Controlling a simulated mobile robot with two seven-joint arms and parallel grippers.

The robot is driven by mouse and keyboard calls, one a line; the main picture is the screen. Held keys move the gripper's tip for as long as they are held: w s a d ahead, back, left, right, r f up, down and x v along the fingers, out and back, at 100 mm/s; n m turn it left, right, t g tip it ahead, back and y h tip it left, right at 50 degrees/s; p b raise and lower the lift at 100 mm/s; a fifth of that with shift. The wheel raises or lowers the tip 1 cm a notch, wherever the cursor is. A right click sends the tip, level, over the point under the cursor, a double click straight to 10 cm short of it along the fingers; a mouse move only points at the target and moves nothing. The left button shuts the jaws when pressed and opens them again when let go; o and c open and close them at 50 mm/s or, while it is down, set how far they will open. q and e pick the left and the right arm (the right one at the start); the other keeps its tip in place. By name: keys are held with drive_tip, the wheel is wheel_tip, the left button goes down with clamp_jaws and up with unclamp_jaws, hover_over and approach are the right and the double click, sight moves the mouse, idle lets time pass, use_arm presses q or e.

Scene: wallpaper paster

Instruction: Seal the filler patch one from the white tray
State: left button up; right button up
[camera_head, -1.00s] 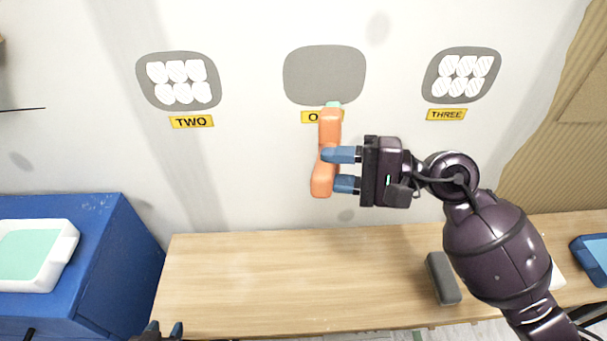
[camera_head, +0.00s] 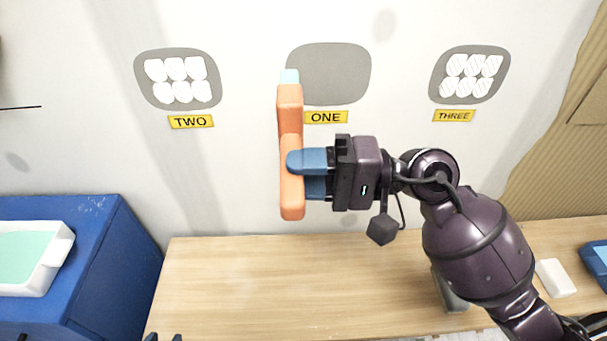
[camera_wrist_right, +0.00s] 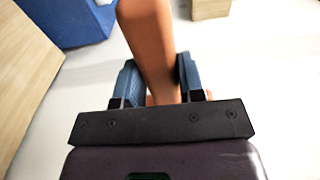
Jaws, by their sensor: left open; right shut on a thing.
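The grey filler patch one (camera_head: 335,72) is on the wall, bare grey, above the yellow ONE label (camera_head: 326,117). My right gripper (camera_head: 308,172) is shut on an orange-handled tool (camera_head: 291,120), held upright in front of the wall. Its pale teal tip (camera_head: 289,76) overlaps the patch's left edge in the picture; I cannot tell whether it touches. The right wrist view also shows the orange handle (camera_wrist_right: 150,45) between the fingers (camera_wrist_right: 158,82). The white tray (camera_head: 50,262) with pale green content is at the left. My left gripper (camera_head: 163,337) barely shows at the bottom edge, open.
Patches two (camera_head: 178,79) and three (camera_head: 469,75) carry white marks. The tray stands on a blue cabinet (camera_head: 110,250). A wooden bench (camera_head: 270,285) runs below, mostly clear, with a grey block (camera_head: 449,292), a white block (camera_head: 555,278) and a blue tray (camera_head: 597,252) at right.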

sight(301, 134)
drive_tip(key=w+b, duration=0.3)
drive_tip(key=w, duration=0.3)
idle(0.7)
drive_tip(key=shift+w, duration=0.35)
idle(0.5)
drive_tip(key=shift+w, duration=0.5)
idle(0.6)
drive_tip(key=shift+w, duration=0.3)
drive_tip(key=shift+w, duration=0.1)
idle(0.9)
idle(0.9)
